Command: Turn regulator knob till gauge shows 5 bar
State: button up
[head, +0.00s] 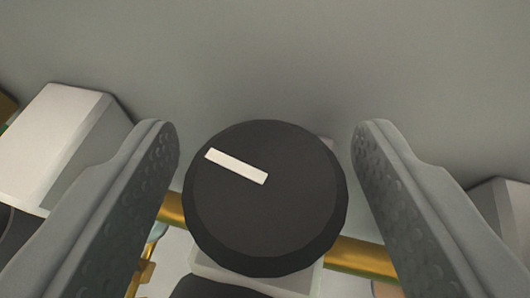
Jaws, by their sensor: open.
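The regulator knob (265,215) is a dark, round, faceted knob in the middle of the head view. A white pointer mark (236,166) on its face runs from near the centre toward the upper left. My gripper (265,140) is open, with one grey, bumpy-padded finger on each side of the knob. A gap shows between the knob and each finger, the wider one on the right near the fingertip. No gauge is in view, so its reading cannot be seen.
A brass pipe (358,257) runs behind the knob to both sides. A white block (62,143) stands at the left, beyond the left finger. Another pale block (507,212) is partly visible at the right edge. A plain grey surface (270,60) fills the top.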

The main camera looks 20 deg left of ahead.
jog(key=c, duration=1)
jog(key=shift+h, duration=0.3)
jog(key=shift+a+m, duration=0.1)
jog(key=shift+m, duration=0.3)
jog(key=shift+m+h, duration=1.7)
jog(key=shift+h, duration=0.5)
jog(key=o, duration=1)
